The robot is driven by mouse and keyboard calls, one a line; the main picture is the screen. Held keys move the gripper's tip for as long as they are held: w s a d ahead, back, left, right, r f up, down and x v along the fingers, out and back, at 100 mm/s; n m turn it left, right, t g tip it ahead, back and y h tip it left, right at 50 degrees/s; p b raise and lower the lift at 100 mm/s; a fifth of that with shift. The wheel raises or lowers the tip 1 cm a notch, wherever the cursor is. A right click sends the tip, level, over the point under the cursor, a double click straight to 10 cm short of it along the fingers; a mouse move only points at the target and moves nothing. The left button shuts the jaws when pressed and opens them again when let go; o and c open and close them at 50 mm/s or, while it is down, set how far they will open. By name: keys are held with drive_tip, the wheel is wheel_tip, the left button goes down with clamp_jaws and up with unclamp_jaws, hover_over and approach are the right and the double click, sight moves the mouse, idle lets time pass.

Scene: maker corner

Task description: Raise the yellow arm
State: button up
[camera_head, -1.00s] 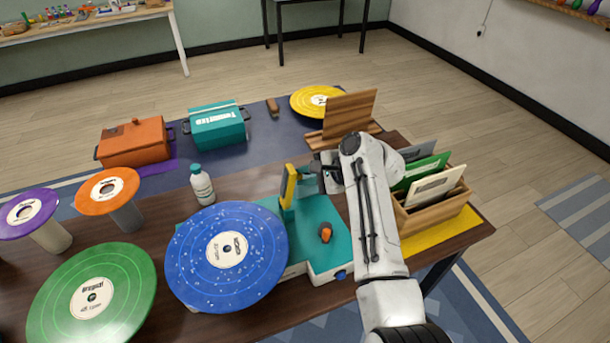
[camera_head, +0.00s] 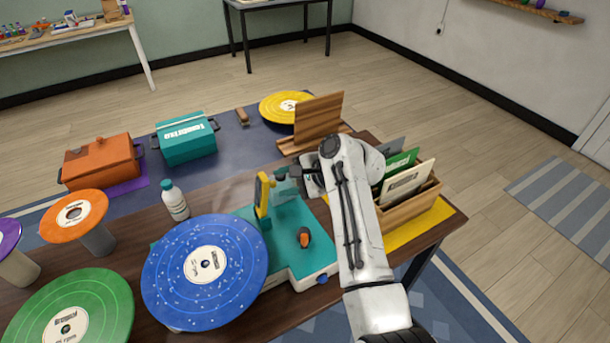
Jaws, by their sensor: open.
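The yellow arm (camera_head: 262,196) stands roughly upright at the back of the teal turntable (camera_head: 296,262). A large blue speckled record (camera_head: 228,245) lies on the turntable's left part. My gripper (camera_head: 283,184) is just right of the yellow arm's upper part, pointing left toward it. Its jaws are open. They look very close to the yellow arm, but I cannot tell whether they touch it. My own arm hides the table to the right of the turntable. An orange and black knob (camera_head: 304,237) sits on the turntable's top.
A white bottle (camera_head: 174,200) stands behind the blue record. Green (camera_head: 75,312) and orange (camera_head: 72,216) records are at left. Orange (camera_head: 100,162) and teal (camera_head: 186,139) boxes stand at the back.

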drive_tip(key=v, duration=0.8)
drive_tip(key=shift+d, duration=0.25)
drive_tip(key=shift+r, duration=0.1)
drive_tip(key=s+d+f+n+h, duration=0.4)
drive_tip(key=s+d+f+h, duration=0.2)
drive_tip(key=s+d+f, duration=1.1)
drive_tip(key=s+d+n+g+h, duration=0.1)
drive_tip(key=s+d, duration=0.3)
drive_tip(key=s, duration=0.4)
drive_tip(key=s+d+f+n+h, duration=0.1)
drive_tip(key=s+d, duration=0.3)
drive_tip(key=s, duration=0.5)
drive_tip(key=s+d+n+g+h, duration=0.1)
drive_tip(key=s+d+n+h, duration=0.1)
drive_tip(key=s+d, duration=0.3)
drive_tip(key=s+n, duration=0.1)
drive_tip(key=s, duration=0.2)
drive_tip(key=shift+s+f+g, duration=0.25)
drive_tip(key=shift+s+g, duration=0.05)
drive_tip(key=shift+s, duration=0.1)
